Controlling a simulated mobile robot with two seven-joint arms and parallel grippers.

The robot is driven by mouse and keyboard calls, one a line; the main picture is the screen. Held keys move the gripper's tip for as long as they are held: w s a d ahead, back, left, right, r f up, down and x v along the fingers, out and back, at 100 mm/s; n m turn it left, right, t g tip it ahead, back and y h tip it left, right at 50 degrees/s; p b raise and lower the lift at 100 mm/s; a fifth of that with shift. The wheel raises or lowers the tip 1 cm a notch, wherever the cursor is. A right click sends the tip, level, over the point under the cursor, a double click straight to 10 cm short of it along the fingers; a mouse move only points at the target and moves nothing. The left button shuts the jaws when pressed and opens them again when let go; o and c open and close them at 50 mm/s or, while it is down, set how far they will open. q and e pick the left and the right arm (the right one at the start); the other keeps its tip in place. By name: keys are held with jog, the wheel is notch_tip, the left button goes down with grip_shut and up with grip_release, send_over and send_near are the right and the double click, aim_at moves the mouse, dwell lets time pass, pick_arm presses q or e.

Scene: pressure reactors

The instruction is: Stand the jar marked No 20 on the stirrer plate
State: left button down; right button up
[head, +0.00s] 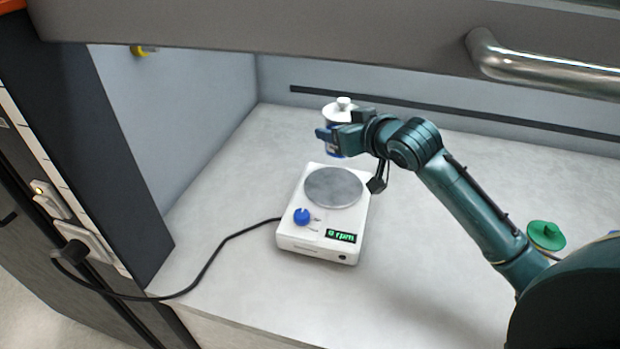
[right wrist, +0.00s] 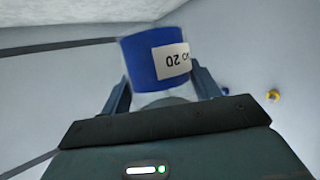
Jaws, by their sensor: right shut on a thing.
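The jar marked No 20 (head: 339,112) has a white lid with a knob and a blue band. In the right wrist view its blue band (right wrist: 144,61) carries a white label that reads "NO 20" upside down. My right gripper (head: 333,138) is shut on the jar and holds it behind the stirrer plate, seemingly above the worktop. The fingers hide part of the jar. The stirrer plate (head: 290,235) is a white box with a round grey top (head: 333,187), a blue knob and a display reading 0 rpm. Its top is bare. My left gripper is not in view.
A green-lidded thing (head: 546,235) stands at the right, partly behind my right arm. A black cable (head: 215,262) runs left from the stirrer to a wall socket. A raised sash with a metal handle (head: 540,65) crosses the top. The worktop left of the stirrer is clear.

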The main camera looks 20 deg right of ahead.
jog(key=shift+w+a+r, duration=0.1)
jog(key=shift+w+a, duration=0.15)
jog(key=shift+a, duration=0.05)
notch_tip(320, 180, down, 10)
jog(key=shift+r, duration=0.15)
jog(key=o, duration=1.2)
jog(key=shift+f, duration=0.2)
jog(key=shift+r, duration=0.1)
jog(key=shift+s+r, duration=0.1)
jog(key=shift+s, duration=0.05)
jog(key=v, duration=1.1)
jog(key=shift+s+b, duration=0.3)
